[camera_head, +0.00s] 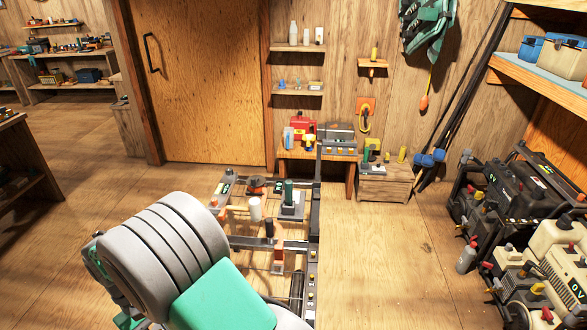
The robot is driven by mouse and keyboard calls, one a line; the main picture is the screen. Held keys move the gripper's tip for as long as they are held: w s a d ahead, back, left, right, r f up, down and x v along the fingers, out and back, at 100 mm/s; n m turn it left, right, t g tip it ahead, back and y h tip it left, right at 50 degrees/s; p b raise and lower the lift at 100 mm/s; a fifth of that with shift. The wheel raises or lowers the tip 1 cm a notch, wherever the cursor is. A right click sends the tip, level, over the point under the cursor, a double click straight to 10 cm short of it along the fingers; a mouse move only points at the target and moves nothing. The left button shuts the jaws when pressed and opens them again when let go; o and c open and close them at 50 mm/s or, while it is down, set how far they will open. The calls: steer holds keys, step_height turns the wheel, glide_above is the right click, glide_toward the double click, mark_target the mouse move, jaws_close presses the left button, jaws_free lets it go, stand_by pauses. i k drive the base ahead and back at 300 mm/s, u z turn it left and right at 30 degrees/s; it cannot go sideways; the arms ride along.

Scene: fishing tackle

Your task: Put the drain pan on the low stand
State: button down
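I cannot pick out the drain pan for certain; no plain pan shape shows clearly in the camera_head view. A low wooden box-like stand (386,188) is against the back wall, right of centre, with several small items on top. A low wooden bench (342,162) is just left of it and bears red, yellow and grey boxes. I cannot tell which of the two is the low stand. My grey and green arm fills the lower left foreground. My gripper is not visible, so what it holds, if anything, is hidden.
A low rack (240,242) with bottles and small parts is at the centre, close to my arm. Dark and cream machines (510,195) crowd the right side. Rods (462,90) lean on the back wall. Bare floor (385,265) lies between rack and machines.

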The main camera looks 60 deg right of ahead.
mark_target(400, 171)
steer(key=z, duration=0.6)
steer(key=k, duration=0.75)
steer(key=z, duration=0.95)
steer(key=k, duration=0.6)
steer(key=z, duration=0.65)
steer(key=i, duration=0.85)
steer(key=z, duration=0.4)
steer(key=i, duration=3.25)
steer(key=u, duration=0.75)
steer(key=i, duration=1.55)
steer(key=u, duration=0.35)
